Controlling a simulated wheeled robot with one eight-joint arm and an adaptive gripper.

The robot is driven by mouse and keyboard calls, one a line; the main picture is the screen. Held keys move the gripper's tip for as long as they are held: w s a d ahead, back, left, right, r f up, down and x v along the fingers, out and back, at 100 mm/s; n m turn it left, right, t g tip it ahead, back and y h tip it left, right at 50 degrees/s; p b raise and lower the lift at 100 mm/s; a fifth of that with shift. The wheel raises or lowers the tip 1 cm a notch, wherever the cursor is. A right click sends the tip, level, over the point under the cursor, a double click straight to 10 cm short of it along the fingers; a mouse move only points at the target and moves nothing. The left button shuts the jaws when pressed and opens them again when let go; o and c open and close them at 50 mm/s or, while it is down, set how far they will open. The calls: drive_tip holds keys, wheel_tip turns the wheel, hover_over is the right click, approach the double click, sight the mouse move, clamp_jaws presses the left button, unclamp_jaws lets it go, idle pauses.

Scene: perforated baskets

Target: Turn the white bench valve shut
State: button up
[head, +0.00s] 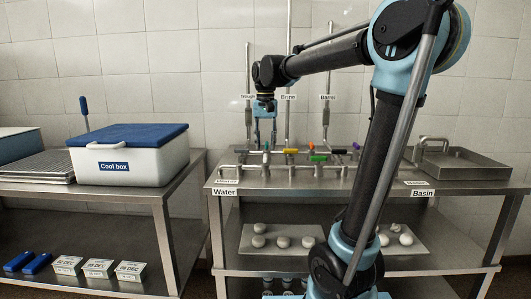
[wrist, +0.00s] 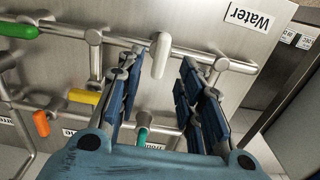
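The white bench valve handle (wrist: 160,55) shows in the wrist view, on the metal pipe that leads towards the Water label (wrist: 248,17). The handle lies crosswise to that pipe. My gripper (wrist: 160,72) is open, with one blue finger on each side of the white handle and a visible gap on both sides. In the head view my gripper (head: 264,138) points down over the left part of the bench pipework. The white handle is too small there to make out surely.
Close by are a green handle (wrist: 17,30), a yellow handle (wrist: 84,96), an orange handle (wrist: 41,123) and a teal handle (wrist: 143,135). Upright pipes stand behind the bench (head: 215,183). A metal basin (head: 470,165) is at right; a cool box (head: 125,160) stands on the left table.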

sight(265, 155)
wheel_tip(265, 155, up, 8)
drive_tip(key=shift+f, duration=0.2)
drive_tip(key=shift+w, duration=0.1)
idle(0.3)
